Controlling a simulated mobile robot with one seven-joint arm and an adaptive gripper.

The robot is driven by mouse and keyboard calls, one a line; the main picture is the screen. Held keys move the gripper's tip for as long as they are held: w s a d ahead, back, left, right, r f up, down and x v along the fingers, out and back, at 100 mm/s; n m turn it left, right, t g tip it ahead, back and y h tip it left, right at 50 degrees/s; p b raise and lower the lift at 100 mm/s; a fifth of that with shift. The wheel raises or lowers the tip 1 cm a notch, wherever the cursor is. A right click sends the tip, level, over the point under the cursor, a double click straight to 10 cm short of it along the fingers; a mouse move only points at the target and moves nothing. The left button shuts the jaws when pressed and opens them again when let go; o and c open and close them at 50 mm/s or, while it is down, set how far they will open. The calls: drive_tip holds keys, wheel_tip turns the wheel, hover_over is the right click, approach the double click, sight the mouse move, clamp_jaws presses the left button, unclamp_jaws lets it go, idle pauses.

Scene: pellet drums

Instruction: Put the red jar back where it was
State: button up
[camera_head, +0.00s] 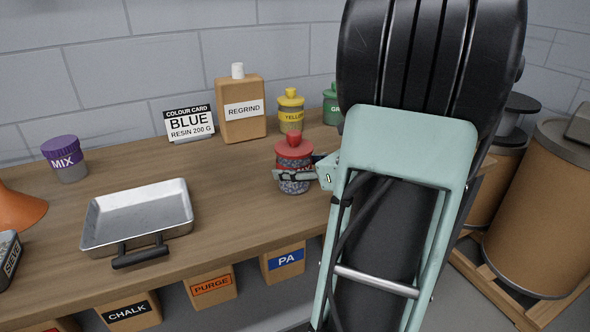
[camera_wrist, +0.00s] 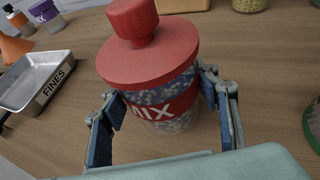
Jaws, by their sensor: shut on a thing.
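The red jar (camera_head: 295,150) has a red lid with a knob and a clear body of blue and white pellets. In the wrist view the red jar (camera_wrist: 150,65) fills the middle, upright, with a red label whose visible letters seem to read "MIX". My gripper (camera_head: 297,177) is shut on its body, one finger on each side; the fingers also show in the wrist view (camera_wrist: 160,97). The jar is at the tabletop, in front of the yellow jar (camera_head: 291,112). I cannot tell whether its base touches the wood. My arm hides the table to the right.
A green-lidded jar (camera_head: 332,108) stands behind right, partly hidden. A metal tray (camera_head: 112,212) and a purple-lidded jar (camera_head: 65,160) are left. Bare wood lies between tray and red jar.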

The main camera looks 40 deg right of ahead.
drive_tip(key=shift+f, duration=0.1)
drive_tip(key=o, duration=1.6)
drive_tip(key=shift+c, duration=0.2)
drive_tip(key=shift+s+r, duration=0.1)
drive_tip(key=shift+r, duration=0.2)
drive_tip(key=p+v, duration=0.1)
drive_tip(key=v, duration=1)
drive_tip(key=shift+s+p, duration=0.4)
drive_tip(key=shift+s, duration=0.05)
drive_tip(key=shift+d, duration=0.1)
